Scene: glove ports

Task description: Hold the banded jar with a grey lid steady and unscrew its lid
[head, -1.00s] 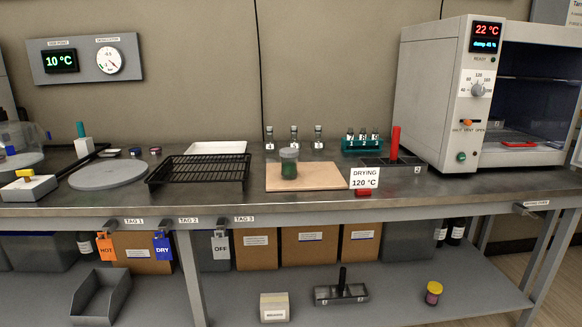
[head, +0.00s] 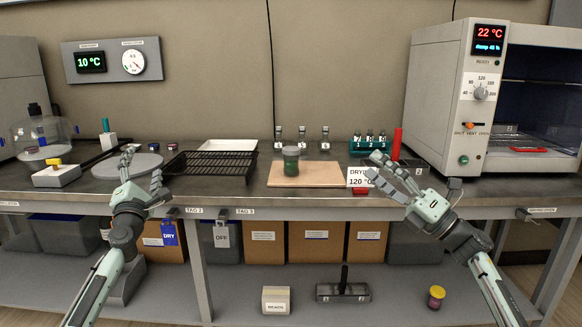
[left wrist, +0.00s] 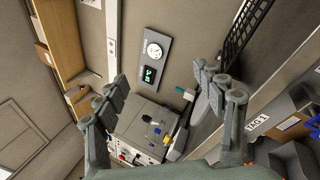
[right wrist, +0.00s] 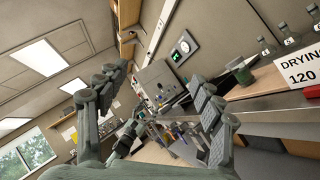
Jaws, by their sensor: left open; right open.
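The banded jar (head: 291,168), green below with a grey lid (head: 291,150), stands upright on a wooden board (head: 325,172) at the middle of the bench. It also shows at the right of the right wrist view (right wrist: 241,73). My left gripper (head: 143,172) is open and empty, in front of the round grey plate, well left of the jar. My right gripper (head: 381,175) is open and empty, in front of the drying sign, right of the jar. Neither gripper touches the jar. The left wrist view shows my open left fingers (left wrist: 165,95) and no jar.
A black wire rack (head: 210,165) lies left of the board. Several small bottles (head: 302,137) stand behind it.

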